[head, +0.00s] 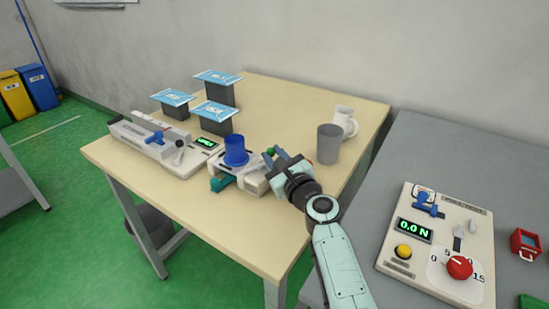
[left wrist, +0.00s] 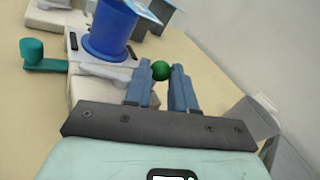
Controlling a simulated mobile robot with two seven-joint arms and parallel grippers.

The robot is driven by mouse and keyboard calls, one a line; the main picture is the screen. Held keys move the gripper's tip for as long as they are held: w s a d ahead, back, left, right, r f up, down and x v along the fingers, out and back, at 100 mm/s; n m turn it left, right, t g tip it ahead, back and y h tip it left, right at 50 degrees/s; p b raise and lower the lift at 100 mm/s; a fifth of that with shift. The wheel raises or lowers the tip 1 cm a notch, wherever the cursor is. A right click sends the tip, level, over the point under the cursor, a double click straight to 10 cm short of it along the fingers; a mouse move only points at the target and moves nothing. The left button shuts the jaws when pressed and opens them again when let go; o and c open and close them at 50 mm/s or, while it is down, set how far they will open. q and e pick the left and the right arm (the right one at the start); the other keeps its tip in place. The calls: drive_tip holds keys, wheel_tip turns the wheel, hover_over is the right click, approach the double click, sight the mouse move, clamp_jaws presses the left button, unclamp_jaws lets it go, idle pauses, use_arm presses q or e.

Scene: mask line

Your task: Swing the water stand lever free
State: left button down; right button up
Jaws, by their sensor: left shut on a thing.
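The water stand (head: 250,181) is a low white device on the wooden table, with a blue cup (head: 236,152) upright on it. A teal handle (head: 221,183) sticks out at its front left; it also shows in the left wrist view (left wrist: 45,64). A green ball knob (left wrist: 160,70) is at the stand's right side. My left gripper (head: 273,156) is there, its two blue-grey fingers on either side of the knob and shut on it. My right gripper is not in view.
A grey cup (head: 329,144) and a white mug (head: 345,122) stand close to the right of my left gripper. A white device with a blue lever (head: 154,138) and several dark blocks with blue tops stand to the left. A force panel (head: 437,240) lies on the grey table.

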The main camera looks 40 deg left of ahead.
use_arm(q)
drive_tip(key=shift+r, duration=0.15)
drive_tip(key=c, duration=0.9)
unclamp_jaws()
drive_tip(key=shift+c, duration=0.2)
drive_tip(key=p+v, duration=0.1)
drive_tip(key=v, duration=1.2)
drive_tip(key=shift+d, duration=0.2)
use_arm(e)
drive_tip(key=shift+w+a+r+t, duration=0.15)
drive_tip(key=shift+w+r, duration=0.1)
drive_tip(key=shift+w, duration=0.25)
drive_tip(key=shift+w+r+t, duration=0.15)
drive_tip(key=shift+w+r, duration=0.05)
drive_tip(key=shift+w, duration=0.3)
